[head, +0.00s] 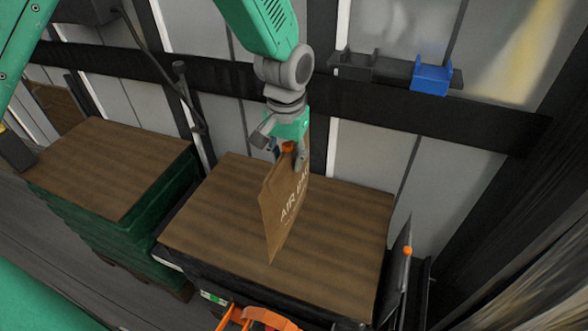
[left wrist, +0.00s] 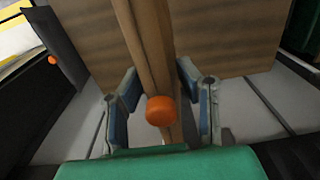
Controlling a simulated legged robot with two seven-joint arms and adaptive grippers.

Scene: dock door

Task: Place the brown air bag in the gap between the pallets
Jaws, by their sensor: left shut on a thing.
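The brown air bag (head: 283,212) hangs upright from my left gripper (head: 285,148), with white lettering on its face. My left gripper is shut on its top near the orange cap (head: 288,147). In the left wrist view the bag (left wrist: 150,50) shows edge-on between the fingers of the left gripper (left wrist: 163,108). The bag is over the right pallet load (head: 345,215), which has a brown top; I cannot tell if it touches. The left pallet load (head: 110,165) has a brown top and green sides. A narrow dark gap (head: 198,165) lies between the loads. My right gripper is not in view.
A dark upright panel (head: 395,275) with an orange knob (head: 407,251) stands right of the right load. A dark rail (head: 430,125) crosses the wall behind. A blue holder (head: 431,78) sits on a shelf there. An orange frame (head: 258,319) is at the front.

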